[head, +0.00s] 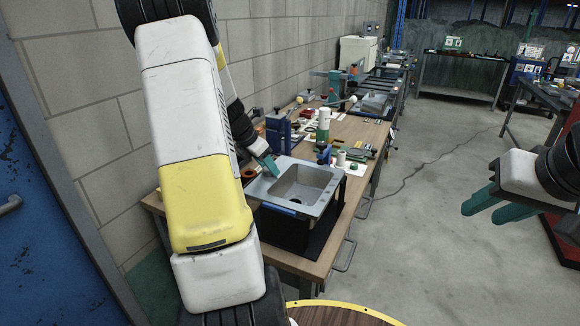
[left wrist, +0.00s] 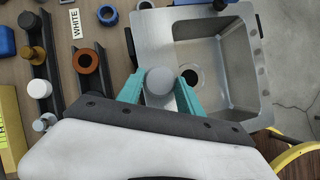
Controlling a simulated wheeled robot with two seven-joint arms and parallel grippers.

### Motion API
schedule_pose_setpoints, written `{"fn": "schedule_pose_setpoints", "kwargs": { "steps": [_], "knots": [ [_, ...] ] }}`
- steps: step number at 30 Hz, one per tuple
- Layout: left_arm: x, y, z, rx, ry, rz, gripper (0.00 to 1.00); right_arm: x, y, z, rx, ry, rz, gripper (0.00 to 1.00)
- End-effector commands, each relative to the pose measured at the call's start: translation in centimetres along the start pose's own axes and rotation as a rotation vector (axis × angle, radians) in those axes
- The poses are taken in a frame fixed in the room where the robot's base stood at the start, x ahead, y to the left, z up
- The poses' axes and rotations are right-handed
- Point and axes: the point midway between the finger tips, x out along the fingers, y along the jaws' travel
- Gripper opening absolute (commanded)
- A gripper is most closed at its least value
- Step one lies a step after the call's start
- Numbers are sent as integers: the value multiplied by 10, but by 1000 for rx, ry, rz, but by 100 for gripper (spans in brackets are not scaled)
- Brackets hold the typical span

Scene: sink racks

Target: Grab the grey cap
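A round grey cap (left wrist: 160,80) shows in the left wrist view, over the left ledge of the sink. My left gripper (left wrist: 161,92) has its teal fingers on either side of this cap. Whether the fingers press on it or leave a thin gap cannot be told. In the head view my left gripper (head: 268,164) is low at the sink's left ledge, and my arm hides part of it. My right gripper (head: 496,206) is open and empty, above the floor on the right.
The grey sink (head: 297,187) is on the wooden workbench (head: 350,128). Left of it in the left wrist view are black racks (left wrist: 88,78) with an orange ring (left wrist: 86,61), a white cap (left wrist: 39,88) and a small metallic piece (left wrist: 44,122). Bottles and tools crowd the bench behind.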

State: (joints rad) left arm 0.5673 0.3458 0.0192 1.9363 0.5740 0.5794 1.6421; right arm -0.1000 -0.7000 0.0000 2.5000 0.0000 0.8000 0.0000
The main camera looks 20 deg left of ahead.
Motion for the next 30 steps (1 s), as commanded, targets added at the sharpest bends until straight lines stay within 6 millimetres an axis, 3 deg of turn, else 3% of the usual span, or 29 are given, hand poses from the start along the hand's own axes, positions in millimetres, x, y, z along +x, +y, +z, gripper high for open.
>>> {"fn": "schedule_pose_setpoints", "kwargs": {
  "steps": [1, 5, 16, 24, 30],
  "knots": [
    [0, 0, 0, 0, 0, 0, 29, 0, 0, 0, 0, 0, 0, 36],
    [0, 0, 0, 0, 0, 0, 3, 0, 0, 0, 0, 0, 0, 36],
    [-5, 0, 4, 3, -1, 2, 3, 0, 0, 0, 0, 0, 0, 36],
    [-32, 0, 20, 4, -3, 3, 3, 0, 0, 0, 0, 0, 0, 36],
    [-50, -32, -5, 0, -2, 1, 3, 0, 0, 0, 0, 0, 0, 36]
  ]
}}
